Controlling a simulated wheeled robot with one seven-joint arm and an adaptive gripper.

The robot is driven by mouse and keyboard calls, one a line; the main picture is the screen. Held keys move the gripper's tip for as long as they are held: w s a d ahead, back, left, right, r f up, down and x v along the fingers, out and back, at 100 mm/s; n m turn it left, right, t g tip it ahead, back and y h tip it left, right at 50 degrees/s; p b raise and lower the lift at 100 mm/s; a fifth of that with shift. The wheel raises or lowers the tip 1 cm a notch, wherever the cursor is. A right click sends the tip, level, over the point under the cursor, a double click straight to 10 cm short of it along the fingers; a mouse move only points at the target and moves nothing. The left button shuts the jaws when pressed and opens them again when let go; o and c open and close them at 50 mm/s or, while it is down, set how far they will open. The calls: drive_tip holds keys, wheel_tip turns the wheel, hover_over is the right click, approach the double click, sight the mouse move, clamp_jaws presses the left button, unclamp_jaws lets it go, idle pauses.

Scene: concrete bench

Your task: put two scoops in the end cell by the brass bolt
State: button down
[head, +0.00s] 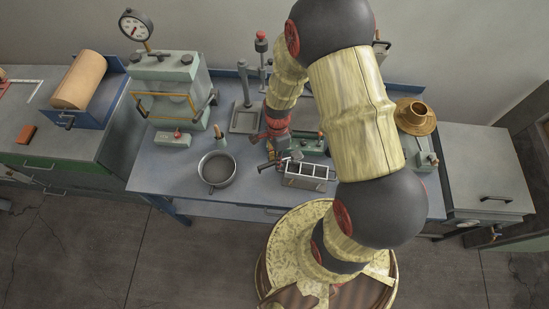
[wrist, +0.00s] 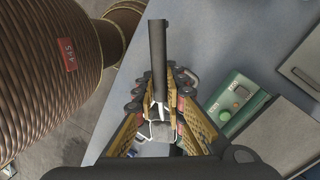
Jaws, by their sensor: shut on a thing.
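A grey metal mould with open cells in a row (head: 307,182) stands on the bench front. A round dark pan (head: 217,185) sits to its left; its contents are too dark to make out. My gripper (head: 276,150) is just above and behind the mould's left end. It is shut on a dark rod-like handle (wrist: 158,60), which stands between the fingers in the wrist view; I take it for the scoop's. A pale metal piece shows below the rod between the fingers, too small to identify. The scoop's bowl and load are not clear. I cannot make out the brass bolt.
A stand (head: 245,118) is behind my gripper. The bench front left is clear.

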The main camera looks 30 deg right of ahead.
drive_tip(key=shift+d, duration=0.15)
drive_tip(key=shift+w+f+y+b, duration=0.15)
drive_tip(key=shift+y+b, duration=0.15)
drive_tip(key=shift+b, duration=0.45)
drive_tip(key=shift+d+y+b, duration=0.3)
drive_tip(key=shift+y+b, duration=0.3)
drive_tip(key=shift+b, duration=0.3)
drive_tip(key=y+b, duration=0.1)
drive_tip(key=b, duration=0.1)
drive_tip(key=d+y+b, duration=0.1)
drive_tip(key=shift+n+y+b, duration=0.35)
drive_tip(key=shift+n+y, duration=0.05)
drive_tip(key=shift+d+r+y, duration=0.25)
drive_tip(key=shift+r+y, duration=0.05)
drive_tip(key=shift+y, duration=0.2)
drive_tip(key=d+y, duration=0.1)
drive_tip(key=y, duration=0.1)
drive_tip(key=d+r+y+b, duration=0.1)
drive_tip(key=d+y, duration=0.1)
drive_tip(key=y, duration=0.1)
drive_tip(key=shift+d+r+n+y, duration=0.2)
drive_tip(key=shift+n+y, duration=0.1)
drive_tip(key=shift+n, duration=0.1)
